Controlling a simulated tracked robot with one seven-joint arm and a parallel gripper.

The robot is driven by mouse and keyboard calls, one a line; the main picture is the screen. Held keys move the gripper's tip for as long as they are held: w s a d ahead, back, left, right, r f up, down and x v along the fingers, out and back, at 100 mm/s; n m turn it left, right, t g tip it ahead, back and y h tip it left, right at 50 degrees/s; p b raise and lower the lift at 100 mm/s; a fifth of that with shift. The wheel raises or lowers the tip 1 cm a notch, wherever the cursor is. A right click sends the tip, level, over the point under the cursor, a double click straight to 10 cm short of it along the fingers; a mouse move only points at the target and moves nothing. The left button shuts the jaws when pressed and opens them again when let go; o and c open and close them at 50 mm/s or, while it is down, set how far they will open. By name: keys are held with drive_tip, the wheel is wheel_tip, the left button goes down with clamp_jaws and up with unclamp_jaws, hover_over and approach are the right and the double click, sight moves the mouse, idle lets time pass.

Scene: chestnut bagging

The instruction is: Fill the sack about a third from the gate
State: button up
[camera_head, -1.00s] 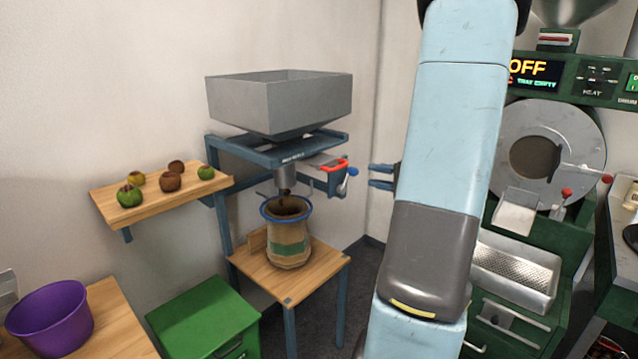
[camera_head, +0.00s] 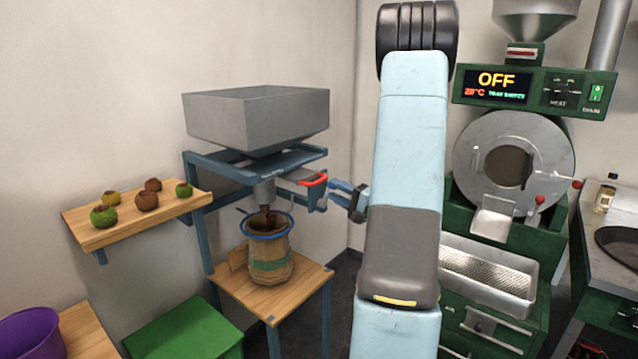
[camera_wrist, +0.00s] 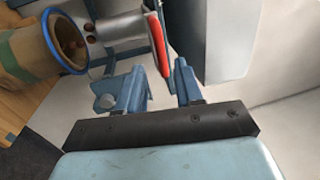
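The burlap sack (camera_head: 270,266) stands upright on a small wooden stand, its blue-rimmed mouth open under the hopper's spout (camera_head: 264,191). Brown chestnuts show below the spout and inside the mouth; the fill depth is hidden. The sack also shows at the left of the wrist view (camera_wrist: 25,57). The gate's red handle (camera_head: 314,181) is at the right side of the hopper frame. My gripper (camera_head: 338,190) is open beside it. In the wrist view, the red handle (camera_wrist: 155,48) lies ahead of and between the spread fingers (camera_wrist: 160,74); contact is not clear.
The grey hopper (camera_head: 258,118) sits on a blue frame above the sack. A green cabinet (camera_head: 185,332) and purple bowl (camera_head: 30,330) are lower left. The green roaster (camera_head: 500,215) stands right, its display reading OFF.

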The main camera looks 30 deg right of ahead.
sight(319, 182)
drive_tip(key=x, duration=0.7)
drive_tip(key=shift+c, duration=0.5)
clamp_jaws()
drive_tip(key=shift+a, duration=0.1)
